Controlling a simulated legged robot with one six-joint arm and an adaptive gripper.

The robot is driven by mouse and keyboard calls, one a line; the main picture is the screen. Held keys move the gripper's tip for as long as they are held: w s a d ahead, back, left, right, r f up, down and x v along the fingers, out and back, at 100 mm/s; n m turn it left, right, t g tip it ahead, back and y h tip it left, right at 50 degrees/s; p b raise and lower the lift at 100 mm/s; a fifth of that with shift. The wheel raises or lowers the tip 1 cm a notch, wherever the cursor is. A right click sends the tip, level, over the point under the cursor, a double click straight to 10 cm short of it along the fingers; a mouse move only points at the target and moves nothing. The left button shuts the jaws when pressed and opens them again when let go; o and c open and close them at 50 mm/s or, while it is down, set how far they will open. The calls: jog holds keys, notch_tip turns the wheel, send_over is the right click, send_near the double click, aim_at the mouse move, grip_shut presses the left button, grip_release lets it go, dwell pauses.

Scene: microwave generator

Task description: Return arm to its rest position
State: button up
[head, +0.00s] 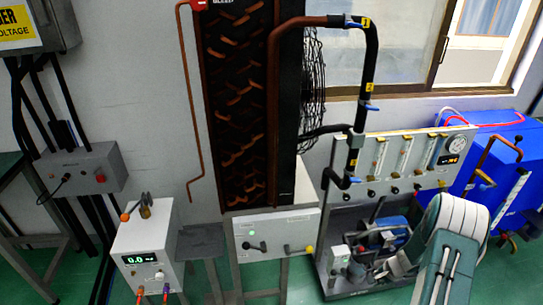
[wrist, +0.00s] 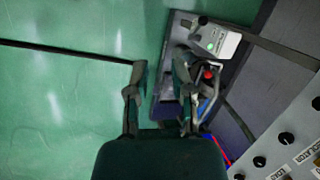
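My gripper (wrist: 160,68) shows in the wrist view with its two dark fingers apart and nothing between them. It is over the green floor, beside the edge of a dark base plate (wrist: 164,108) with equipment on it. My white and green arm is at the lower right of the head view, bent downward in front of the equipment. The gripper is hard to make out there against the machinery.
A pump rig (head: 370,245) stands close left of my arm, below a flowmeter panel (head: 400,160). A blue tank (head: 500,165) is behind at right. A white box with a display (head: 147,250) stands at left. Green floor (wrist: 60,100) is open on the wrist view's left.

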jog(key=a+r+n, duration=0.2)
jog(key=a+r, duration=0.3)
jog(key=r, duration=0.5)
jog(key=a+r+n+t, duration=0.1)
jog(key=a+r+n, duration=0.3)
jog(key=r, duration=0.7)
jog(key=a+r+n, duration=0.1)
jog(key=a+r, duration=0.5)
jog(key=r, duration=0.4)
jog(key=s+a+r+n+t+h, duration=0.1)
jog(key=s+a+r+n, duration=0.2)
jog(key=s, duration=0.8)
jog(key=s+a+r+n+t+h, duration=0.1)
jog(key=s+a+r+n, duration=0.2)
jog(key=s+a+r, duration=0.4)
jog(key=s+r, duration=0.4)
jog(key=shift+s+n+h, duration=0.35)
jog(key=shift+n+h, duration=0.05)
jog(key=shift+d, duration=0.1)
